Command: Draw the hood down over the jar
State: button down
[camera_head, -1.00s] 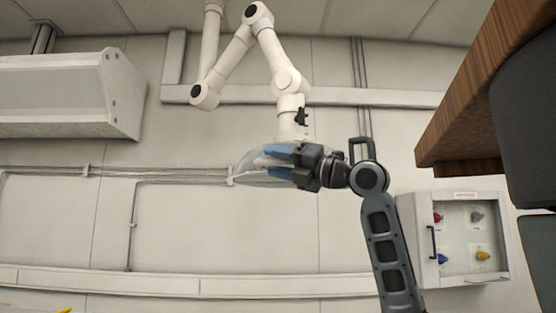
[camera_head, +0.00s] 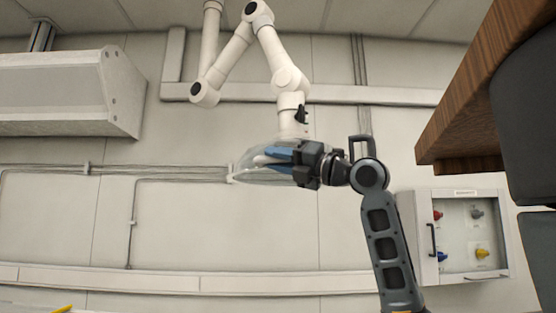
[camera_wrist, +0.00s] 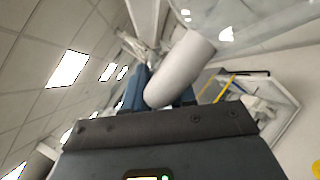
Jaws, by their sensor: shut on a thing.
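The hood (camera_head: 250,175) is a clear dome on the lower end of a white jointed extraction arm (camera_head: 287,80). It hangs high in front of the wall. My gripper (camera_head: 274,157) reaches in from the right at the hood, its blue fingers overlapping the clear dome. In the wrist view, a thick white tube (camera_wrist: 182,68) of the hood arm lies between the blue fingers (camera_wrist: 135,88), and my gripper is shut on it. The dark gripper body hides the lower part of that view. The jar is not seen in either view.
A white wall cabinet (camera_head: 65,100) hangs at the upper left. A wooden ledge (camera_head: 475,90) juts in at the upper right. A small glass-fronted box (camera_head: 465,235) with coloured knobs is at the lower right.

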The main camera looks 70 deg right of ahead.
jog(key=shift+f, duration=0.2)
notch_tip(320, 180, down, 30)
jog(key=b, duration=3)
jog(key=shift+f, duration=0.2)
jog(key=c, duration=1)
grip_release()
jog(key=shift+v, duration=3.85)
